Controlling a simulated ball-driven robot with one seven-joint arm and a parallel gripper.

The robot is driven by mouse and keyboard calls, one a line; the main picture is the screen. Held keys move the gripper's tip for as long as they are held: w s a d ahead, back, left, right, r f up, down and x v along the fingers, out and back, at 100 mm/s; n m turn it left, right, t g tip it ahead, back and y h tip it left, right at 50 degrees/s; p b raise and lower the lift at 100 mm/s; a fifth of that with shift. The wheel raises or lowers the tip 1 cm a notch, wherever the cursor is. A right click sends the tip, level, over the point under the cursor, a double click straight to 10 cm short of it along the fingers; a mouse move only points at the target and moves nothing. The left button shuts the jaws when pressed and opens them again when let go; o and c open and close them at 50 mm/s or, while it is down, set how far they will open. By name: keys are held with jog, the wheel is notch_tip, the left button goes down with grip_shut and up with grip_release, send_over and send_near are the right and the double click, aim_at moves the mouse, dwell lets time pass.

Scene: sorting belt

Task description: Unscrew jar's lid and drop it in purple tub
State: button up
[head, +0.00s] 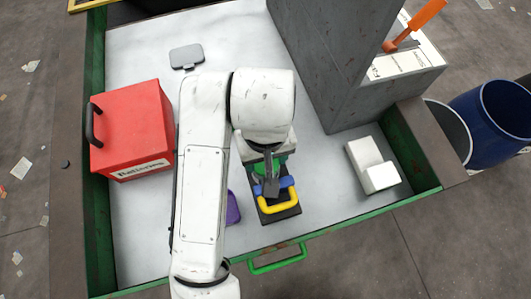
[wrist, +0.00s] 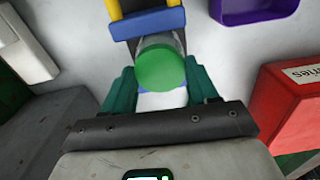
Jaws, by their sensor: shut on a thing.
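The jar's round green lid (wrist: 162,68) lies between the teal fingers of my gripper (wrist: 160,74) in the wrist view. My gripper is shut on the lid. A little of the clear jar (wrist: 147,42) shows past the lid's far edge; the rest is hidden under it. The jar stands at a holder with blue jaws (wrist: 148,22) and a yellow handle, which also shows in the head view (head: 279,201). The purple tub (wrist: 252,12) is at the top right of the wrist view. In the head view the purple tub (head: 233,208) is partly hidden behind my arm.
A red box (head: 132,132) with a black handle stands at the left. A grey tablet-like object (head: 186,57) lies at the back. Green walls (head: 97,200) edge the white surface.

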jog(key=shift+n+p, duration=2.55)
jog(key=shift+n, duration=0.65)
jog(key=shift+n+p, duration=1.15)
jog(key=shift+n, duration=0.35)
jog(key=shift+n, duration=0.5)
jog(key=o, duration=1.1)
